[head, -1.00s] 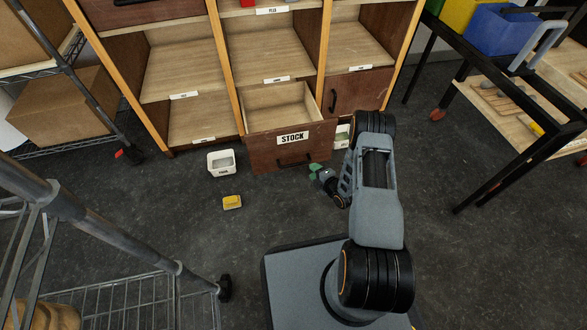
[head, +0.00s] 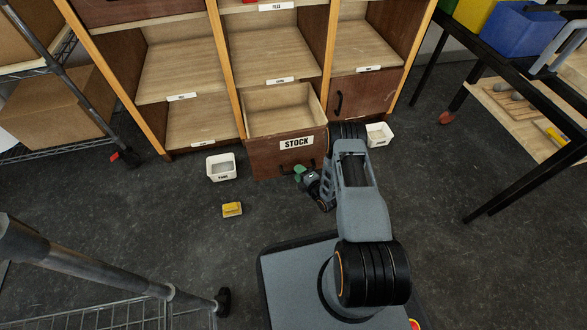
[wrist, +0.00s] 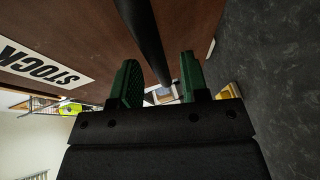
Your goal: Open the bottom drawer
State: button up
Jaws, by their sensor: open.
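The bottom drawer marked STOCK (head: 262,158) stands pulled out of the middle column of the wooden cabinet, and its bare inside shows from above. Its front fills the upper left of the wrist view (wrist: 75,28). My gripper (head: 303,172) is low in front of the drawer front, near its dark handle, with green fingers. In the wrist view my gripper (wrist: 162,75) is open, and the dark handle bar (wrist: 146,38) runs into the space between the two fingers. I cannot tell whether a finger touches the bar. My arm hides part of the drawer's right side.
A white bin (head: 221,168) and a yellow box (head: 232,209) stand on the floor left of the drawer. Another white bin (head: 380,133) is to its right. A closed drawer (head: 362,96) is at right. A wire cart (head: 120,312) is at lower left. Floor between is clear.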

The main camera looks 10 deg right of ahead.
jog(key=shift+x, duration=0.9)
jog(key=shift+c, duration=0.2)
grip_shut()
